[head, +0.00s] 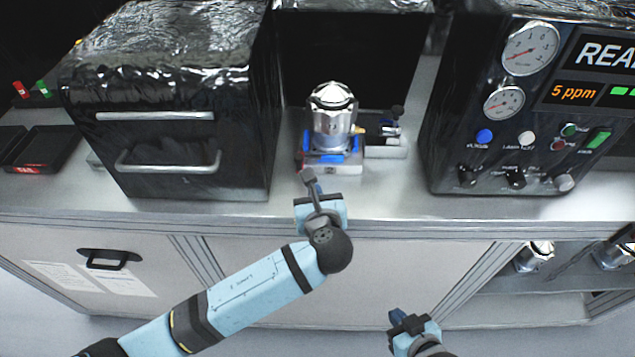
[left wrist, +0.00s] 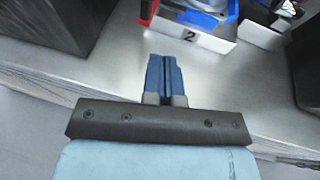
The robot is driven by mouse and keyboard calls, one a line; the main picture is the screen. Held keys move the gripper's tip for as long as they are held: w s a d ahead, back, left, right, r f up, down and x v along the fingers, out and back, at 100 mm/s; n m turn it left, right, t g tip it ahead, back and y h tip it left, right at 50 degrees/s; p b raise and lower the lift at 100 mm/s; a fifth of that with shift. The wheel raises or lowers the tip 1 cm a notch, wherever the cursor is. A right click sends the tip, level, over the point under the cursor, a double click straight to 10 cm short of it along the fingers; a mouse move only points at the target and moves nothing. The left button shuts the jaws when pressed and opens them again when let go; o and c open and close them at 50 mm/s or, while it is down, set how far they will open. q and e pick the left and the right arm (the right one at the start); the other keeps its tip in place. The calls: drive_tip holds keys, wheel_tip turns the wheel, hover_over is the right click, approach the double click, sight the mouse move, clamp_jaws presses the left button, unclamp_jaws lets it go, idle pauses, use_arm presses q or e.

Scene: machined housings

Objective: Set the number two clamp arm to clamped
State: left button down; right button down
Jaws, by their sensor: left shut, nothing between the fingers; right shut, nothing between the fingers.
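A silver machined housing (head: 331,112) stands upright in a blue fixture (head: 333,158) on a white base. In the left wrist view the base (left wrist: 192,37) carries a "2" label. A dark lever-like part with a black knob (head: 397,113) is beside the housing on the right, above a white block (head: 386,152). I cannot tell whether it is the clamp arm or how it is set. My left gripper (head: 309,180) is shut and empty, in front of the base and apart from it; its blue fingers (left wrist: 165,76) point toward it. My right gripper (head: 399,316) is shut and empty, low before the bench.
A black cabinet with handles (head: 170,135) stands left of the fixture. A black panel with gauges (head: 530,110) stands right. A dark tray (head: 45,150) is at far left. The bench top (head: 400,195) is clear in front. More housings (head: 533,255) sit on a lower shelf.

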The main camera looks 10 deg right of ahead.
use_arm(q)
drive_tip(key=v, duration=0.3)
drive_tip(key=shift+s+a, duration=0.1)
drive_tip(key=shift+a, duration=0.2)
use_arm(e)
drive_tip(key=shift+w+a, duration=0.1)
drive_tip(key=shift+w, duration=0.1)
